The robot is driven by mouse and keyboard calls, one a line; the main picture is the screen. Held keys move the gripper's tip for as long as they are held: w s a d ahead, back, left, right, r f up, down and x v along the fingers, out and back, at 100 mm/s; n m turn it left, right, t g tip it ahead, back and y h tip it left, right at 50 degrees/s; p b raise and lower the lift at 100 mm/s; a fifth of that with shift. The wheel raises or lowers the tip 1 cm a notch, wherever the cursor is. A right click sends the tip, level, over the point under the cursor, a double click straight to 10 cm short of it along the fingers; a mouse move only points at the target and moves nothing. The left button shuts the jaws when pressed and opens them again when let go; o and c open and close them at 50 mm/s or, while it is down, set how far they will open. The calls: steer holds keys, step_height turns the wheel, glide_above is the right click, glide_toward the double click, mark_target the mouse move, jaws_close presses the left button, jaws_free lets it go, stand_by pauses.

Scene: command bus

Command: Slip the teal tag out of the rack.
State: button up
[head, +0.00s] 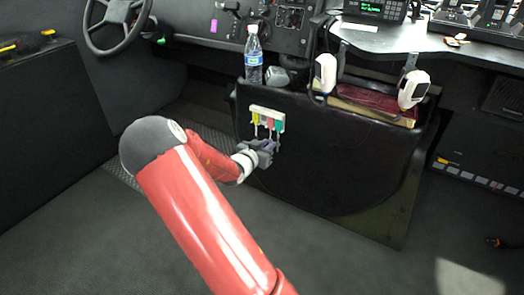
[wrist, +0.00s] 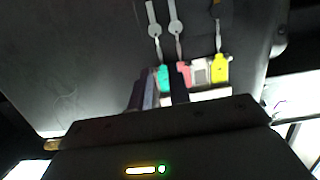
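The teal tag (head: 279,125) is at the right end of a pale rack (head: 266,110) on the front of the dark console. In the wrist view, which looks turned over, the teal tag (wrist: 163,78) is leftmost in the row. Next to it are a pink tag (wrist: 184,75), a whitish tag (wrist: 201,75) and a yellow tag (wrist: 220,68). Metal keys (wrist: 155,30) hang from the tags. My gripper (head: 268,147) is just below the rack's right side. In the wrist view its dark fingers (wrist: 161,92) are apart, with the teal tag showing between them. Contact cannot be seen.
A water bottle (head: 253,56) stands above the rack on the console ledge. Two white handheld devices (head: 412,88) and a dark red book (head: 375,102) are to its right. A steering wheel (head: 118,20) is at upper left.

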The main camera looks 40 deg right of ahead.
mark_target(278, 136)
steer(key=shift+b+x, duration=1.05)
steer(key=shift+x, duration=2.1)
jaws_close()
